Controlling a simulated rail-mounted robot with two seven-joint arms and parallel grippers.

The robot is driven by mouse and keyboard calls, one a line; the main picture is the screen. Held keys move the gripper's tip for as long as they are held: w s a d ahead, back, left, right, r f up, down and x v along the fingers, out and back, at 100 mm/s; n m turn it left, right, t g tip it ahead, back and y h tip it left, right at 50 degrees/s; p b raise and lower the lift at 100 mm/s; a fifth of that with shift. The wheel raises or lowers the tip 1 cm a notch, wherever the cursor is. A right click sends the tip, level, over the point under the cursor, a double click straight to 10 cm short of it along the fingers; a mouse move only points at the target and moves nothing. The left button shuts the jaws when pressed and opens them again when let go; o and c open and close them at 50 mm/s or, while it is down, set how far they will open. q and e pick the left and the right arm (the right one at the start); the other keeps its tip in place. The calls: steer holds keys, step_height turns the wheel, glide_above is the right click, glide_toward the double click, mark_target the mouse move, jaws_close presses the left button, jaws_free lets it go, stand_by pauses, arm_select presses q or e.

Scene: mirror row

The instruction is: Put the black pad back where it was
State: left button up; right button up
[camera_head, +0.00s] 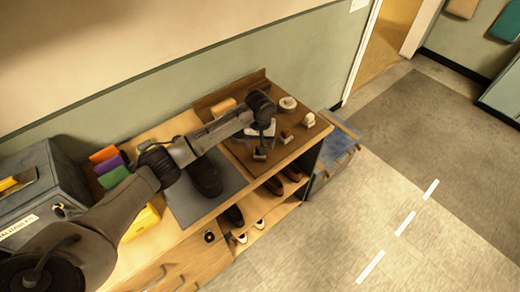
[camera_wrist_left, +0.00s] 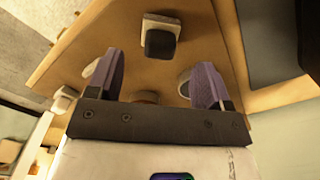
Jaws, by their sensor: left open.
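A small black pad (camera_wrist_left: 160,40) on a pale square base lies on the brown wooden board in the left wrist view. It is beyond my fingertips, roughly between them in the picture and apart from them. My left gripper (camera_wrist_left: 155,75) is open, with two purple-grey fingers and nothing visible between them. In the head view the left gripper (camera_head: 262,132) hangs over the brown board (camera_head: 235,150). Several small dark-and-pale pieces stand on that board; I cannot tell there which is the pad. My right gripper is not in view.
A pale ring (camera_head: 288,103) and a small white piece (camera_head: 309,120) stand near the gripper. Shoes sit on the shelf below. A grey box (camera_head: 40,190) is at left.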

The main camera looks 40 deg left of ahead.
arm_select(q)
steer(key=shift+r, duration=2.85)
steer(key=w+d+r+m+t+y, duration=0.2)
steer(key=w+d+r+m+t, duration=0.15)
steer(key=r+m+t, duration=0.35)
steer(key=s+d+m+t+h, duration=0.1)
steer(key=s+d+m+t, duration=0.2)
steer(key=s+d+m, duration=0.35)
steer(key=s+d+f+n+g, duration=0.1)
steer(key=s+f+g, duration=0.1)
steer(key=s+f, duration=0.5)
steer(key=s+d+f+n+g, duration=0.2)
steer(key=s+f, duration=0.5)
steer(key=s, duration=0.8)
steer(key=s+d+f+n+g+h, duration=0.1)
steer(key=s+f+g, duration=0.1)
steer(key=s+f, duration=0.5)
steer(key=s, duration=0.4)
steer(key=shift+s+d+f, duration=0.15)
steer(key=shift+s+d, duration=0.15)
